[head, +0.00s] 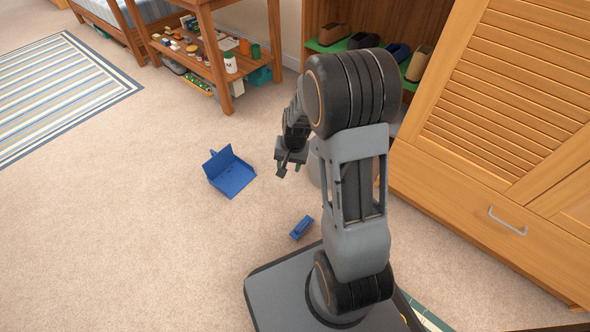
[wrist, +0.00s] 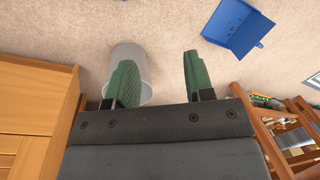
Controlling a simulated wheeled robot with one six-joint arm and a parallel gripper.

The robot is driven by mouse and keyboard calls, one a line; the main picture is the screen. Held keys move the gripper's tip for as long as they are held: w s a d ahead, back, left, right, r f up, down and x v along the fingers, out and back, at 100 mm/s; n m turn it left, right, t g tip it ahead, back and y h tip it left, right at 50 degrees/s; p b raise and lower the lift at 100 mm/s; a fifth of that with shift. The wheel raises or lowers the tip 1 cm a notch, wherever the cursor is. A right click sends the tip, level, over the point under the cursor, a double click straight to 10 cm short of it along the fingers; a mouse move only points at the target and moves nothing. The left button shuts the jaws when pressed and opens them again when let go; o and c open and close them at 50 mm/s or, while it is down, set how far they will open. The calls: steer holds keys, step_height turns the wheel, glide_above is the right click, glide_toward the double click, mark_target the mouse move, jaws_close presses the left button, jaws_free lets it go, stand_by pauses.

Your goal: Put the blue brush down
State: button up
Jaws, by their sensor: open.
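The blue brush (head: 301,228) lies on the carpet near the front edge of my base in the head view. My gripper (head: 290,168) is above the carpet, farther back than the brush and apart from it. In the wrist view my gripper (wrist: 157,72) is open, with its two green fingers spread and nothing between them.
A blue dustpan (head: 232,178) lies on the carpet left of my gripper; it also shows in the wrist view (wrist: 232,28). A grey bin (wrist: 143,62) stands partly behind my arm. A wooden cabinet (head: 480,150) is at right, a shelf table (head: 205,62) at back.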

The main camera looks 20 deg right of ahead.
steer(key=s+a+r+n+t, duration=0.1)
steer(key=s+a+r+n, duration=0.1)
steer(key=s+r, duration=0.5)
steer(key=s+a+r+n+h, duration=0.1)
steer(key=s+a+r+n, duration=0.1)
steer(key=s+r+n, duration=0.2)
step_height(320, 180, up, 5)
steer(key=s, duration=0.2)
steer(key=shift+s+a+f+t, duration=0.15)
steer(key=shift+s+f+t, duration=0.05)
steer(key=shift+s+t, duration=0.2)
steer(key=shift+w, duration=0.1)
